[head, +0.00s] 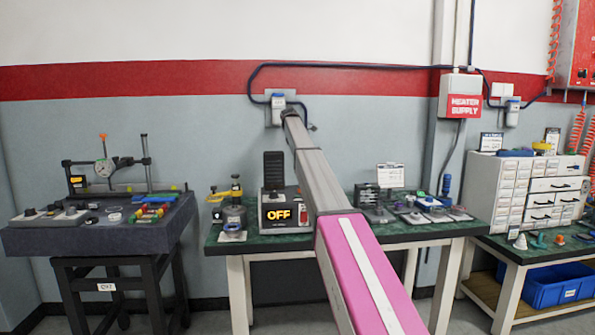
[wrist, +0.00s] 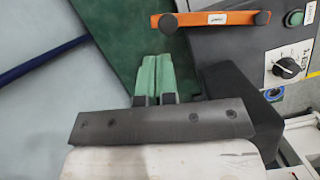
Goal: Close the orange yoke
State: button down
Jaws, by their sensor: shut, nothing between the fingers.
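The orange yoke (wrist: 232,18) shows in the wrist view as an orange bar with a small white label and a round black knob near each end. It lies along the edge of a grey device (wrist: 235,47). My gripper (wrist: 153,62) has two pale green fingers side by side, shut and empty. The fingertips are left of and below the yoke's left knob in the picture, apart from it. In the head view my arm crosses the middle, and I cannot make out the gripper or the yoke there.
The grey device carries a black dial (wrist: 287,68) and a green button (wrist: 294,18). A black block (wrist: 238,92) is right of my fingers. In the head view, a box reading OFF (head: 285,213) stands on the green-topped bench (head: 245,244), left of my arm.

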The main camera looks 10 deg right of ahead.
notch_tip(320, 180, down, 8)
jog(key=shift+s+a+f+n, duration=0.25)
jog(key=shift+s+a+n, duration=0.05)
jog(key=shift+s, duration=0.05)
dwell(0.4)
jog(key=shift+d, duration=0.1)
